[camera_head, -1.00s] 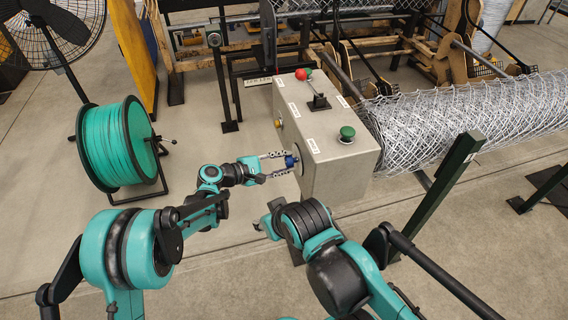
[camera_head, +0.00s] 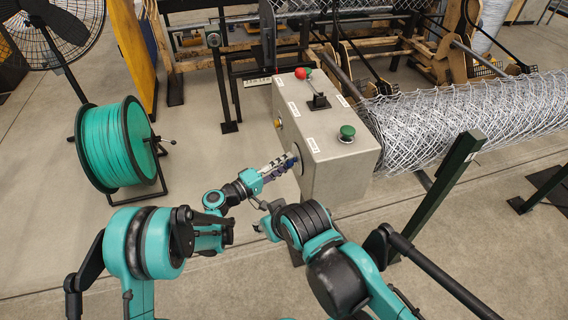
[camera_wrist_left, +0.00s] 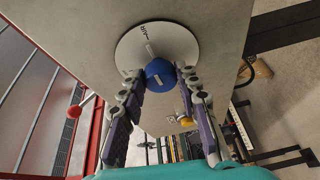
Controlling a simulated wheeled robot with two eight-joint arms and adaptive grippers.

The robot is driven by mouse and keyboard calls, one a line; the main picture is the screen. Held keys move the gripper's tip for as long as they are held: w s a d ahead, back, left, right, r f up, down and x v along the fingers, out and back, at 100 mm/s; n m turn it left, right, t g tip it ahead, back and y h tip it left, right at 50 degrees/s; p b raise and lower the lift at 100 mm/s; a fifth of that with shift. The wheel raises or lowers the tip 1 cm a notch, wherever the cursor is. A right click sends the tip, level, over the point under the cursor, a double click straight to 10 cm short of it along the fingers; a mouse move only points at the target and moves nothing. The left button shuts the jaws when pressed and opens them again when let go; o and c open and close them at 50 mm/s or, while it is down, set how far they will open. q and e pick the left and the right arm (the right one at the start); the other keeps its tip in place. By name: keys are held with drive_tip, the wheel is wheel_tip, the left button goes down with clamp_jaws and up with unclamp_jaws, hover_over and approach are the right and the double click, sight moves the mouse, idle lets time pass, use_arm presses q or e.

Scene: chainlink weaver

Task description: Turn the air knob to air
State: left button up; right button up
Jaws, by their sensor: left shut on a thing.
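The blue air knob (camera_wrist_left: 160,75) sits on a round pale dial plate (camera_wrist_left: 130,48) on the side of a grey control box (camera_head: 340,165). The dial carries a label that seems to read AIR, beyond the knob in the left wrist view. My left gripper (camera_head: 291,160) is at the box's left side, its fingers shut on the knob from both sides. In the left wrist view its fingertips (camera_wrist_left: 161,80) flank the knob. In the head view the gripper mostly hides the knob. My right gripper (camera_head: 261,216) is below the box, away from the knob; its finger opening is unclear.
The box top has a red button (camera_head: 300,73), a green button (camera_head: 347,133) and a lever (camera_head: 318,101). A chain-link roll (camera_head: 460,115) lies right of the box. A green reel (camera_head: 115,145) stands left. A dark green post (camera_head: 437,195) stands at right.

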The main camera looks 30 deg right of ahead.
use_arm(q)
drive_tip(key=shift+f+m, duration=0.1)
drive_tip(key=shift+m, duration=0.4)
drive_tip(key=o, duration=1.2)
drive_tip(key=shift+c, duration=0.2)
drive_tip(key=s+a, duration=0.1)
drive_tip(key=a, duration=1)
drive_tip(key=shift+s+a+f, duration=0.15)
drive_tip(key=shift+s+a, duration=0.25)
